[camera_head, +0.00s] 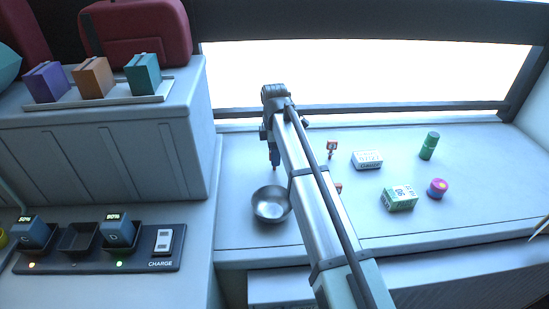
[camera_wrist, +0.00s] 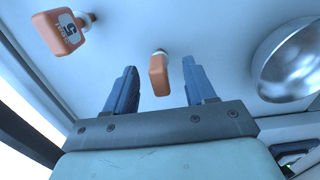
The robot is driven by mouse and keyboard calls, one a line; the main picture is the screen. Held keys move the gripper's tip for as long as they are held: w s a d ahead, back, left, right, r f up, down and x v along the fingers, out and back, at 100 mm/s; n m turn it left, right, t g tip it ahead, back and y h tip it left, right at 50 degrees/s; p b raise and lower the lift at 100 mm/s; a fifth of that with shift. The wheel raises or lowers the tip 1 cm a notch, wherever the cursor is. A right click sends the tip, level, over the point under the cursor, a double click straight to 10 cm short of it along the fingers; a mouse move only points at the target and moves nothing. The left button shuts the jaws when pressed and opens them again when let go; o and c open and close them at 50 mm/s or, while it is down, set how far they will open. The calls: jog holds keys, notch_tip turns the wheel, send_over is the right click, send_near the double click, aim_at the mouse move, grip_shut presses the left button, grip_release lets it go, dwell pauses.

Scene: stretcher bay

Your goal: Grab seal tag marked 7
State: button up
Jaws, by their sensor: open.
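In the wrist view an orange seal tag with a white label (camera_wrist: 65,33) lies at the upper left; its label appears to read 5. A second orange seal tag (camera_wrist: 159,76) shows edge-on between my fingers in the picture, its marking hidden. My gripper (camera_wrist: 159,66) is open, with nothing held; whether the fingers reach around this tag is unclear. In the head view my gripper (camera_head: 275,163) hangs pointing down above the bowl's far side. One tag (camera_head: 332,146) stands to its right, and another (camera_head: 339,187) is partly hidden by my arm; neither marking is readable there.
A metal bowl (camera_head: 258,208) sits near my gripper and also shows in the wrist view (camera_wrist: 285,70). White box (camera_head: 367,159), green-white box (camera_head: 399,204), green cylinder (camera_head: 429,146) and a colourful round container (camera_head: 437,191) stand to the right. A charging dock (camera_head: 190,247) is left.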

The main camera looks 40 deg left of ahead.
notch_tip(320, 180, down, 2)
jog(key=shift+f, duration=0.2)
grip_shut()
dwell(0.4)
